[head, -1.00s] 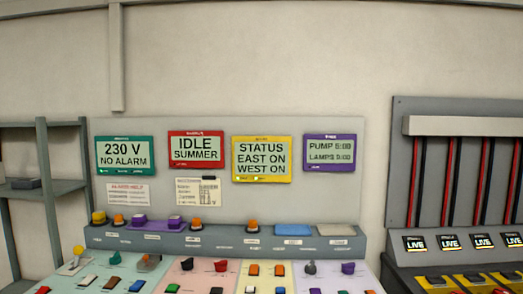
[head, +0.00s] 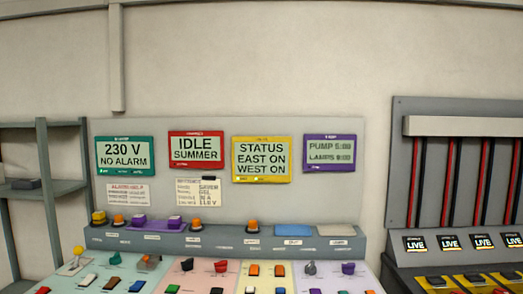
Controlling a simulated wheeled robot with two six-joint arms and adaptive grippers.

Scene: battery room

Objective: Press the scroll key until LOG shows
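The control panel (head: 345,200) stands ahead with a sloped desk of keys below. The yellow display (head: 262,160) reads "STATUS EAST ON WEST ON". The teal display (head: 125,154) reads "230 V NO ALARM", the red display (head: 196,149) "IDLE SUMMER", and the purple display (head: 329,152) "PUMP" and "LAMPS" with times. No display reads LOG. Several buttons and knobs sit on the ledge and coloured desk sections; their labels are too small to read, so I cannot tell which is the scroll key. Neither gripper is in view.
A rack with red and black cables and "LIVE" signs (head: 415,243) stands at the right. A grey shelf (head: 20,191) stands at the left. Two paper notices (head: 127,194) hang under the displays. The desk's lower part is cut off by the picture's bottom edge.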

